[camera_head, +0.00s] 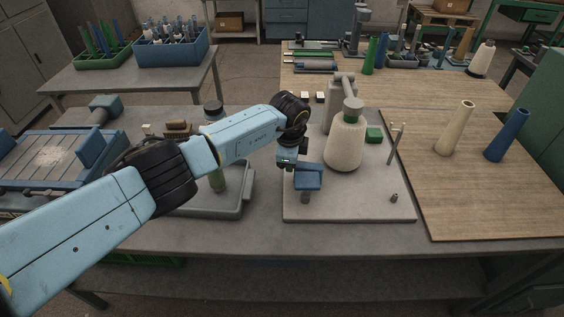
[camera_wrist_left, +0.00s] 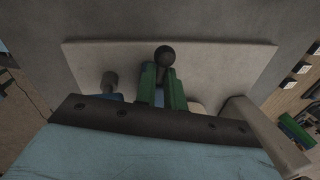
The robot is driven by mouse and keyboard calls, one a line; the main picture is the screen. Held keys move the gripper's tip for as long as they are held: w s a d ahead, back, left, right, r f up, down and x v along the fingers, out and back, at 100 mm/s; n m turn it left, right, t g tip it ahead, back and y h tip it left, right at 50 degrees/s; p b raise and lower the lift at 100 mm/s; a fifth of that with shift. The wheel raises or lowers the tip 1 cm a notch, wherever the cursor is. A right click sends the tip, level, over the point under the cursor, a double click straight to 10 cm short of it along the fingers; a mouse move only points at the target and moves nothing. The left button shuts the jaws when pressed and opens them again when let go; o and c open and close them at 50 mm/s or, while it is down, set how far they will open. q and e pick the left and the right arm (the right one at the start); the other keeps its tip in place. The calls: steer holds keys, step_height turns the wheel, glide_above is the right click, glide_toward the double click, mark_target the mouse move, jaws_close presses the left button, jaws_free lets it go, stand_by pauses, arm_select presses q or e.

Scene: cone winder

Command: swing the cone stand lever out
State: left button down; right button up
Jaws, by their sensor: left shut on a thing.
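The cone winder stands on a light grey base plate (camera_head: 375,208) in the middle of the bench. A cream wound cone (camera_head: 345,146) sits upright on it, below a grey-green head piece (camera_head: 352,106). My left gripper (camera_head: 287,160) reaches in from the left, beside the cone and near a blue pad on a short post (camera_head: 308,180). In the left wrist view, its green fingers (camera_wrist_left: 162,84) are closed around a lever with a dark ball knob (camera_wrist_left: 165,56). The lever's lower part is hidden by the fingers and wrist. My right gripper does not show.
A tan cone (camera_head: 455,128) and a blue cone (camera_head: 507,136) stand on the wooden board at right. A thin upright rod (camera_head: 395,144) and a green block (camera_head: 374,134) are near the cone. A grey tray (camera_head: 228,208) lies left of the plate.

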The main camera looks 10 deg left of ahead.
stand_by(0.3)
arm_select(q)
steer(key=c, duration=1.5)
jaws_free()
steer(key=shift+r, duration=0.15)
steer(key=shift+r, duration=0.3)
steer(key=s+r, duration=0.1)
steer(key=r, duration=0.3)
steer(key=r+p, duration=0.1)
steer(key=r, duration=0.3)
steer(key=s+r, duration=0.1)
steer(key=r, duration=0.3)
steer(key=shift+s+r+p, duration=0.15)
steer(key=shift+s+p, duration=0.15)
steer(key=shift+p, duration=0.1)
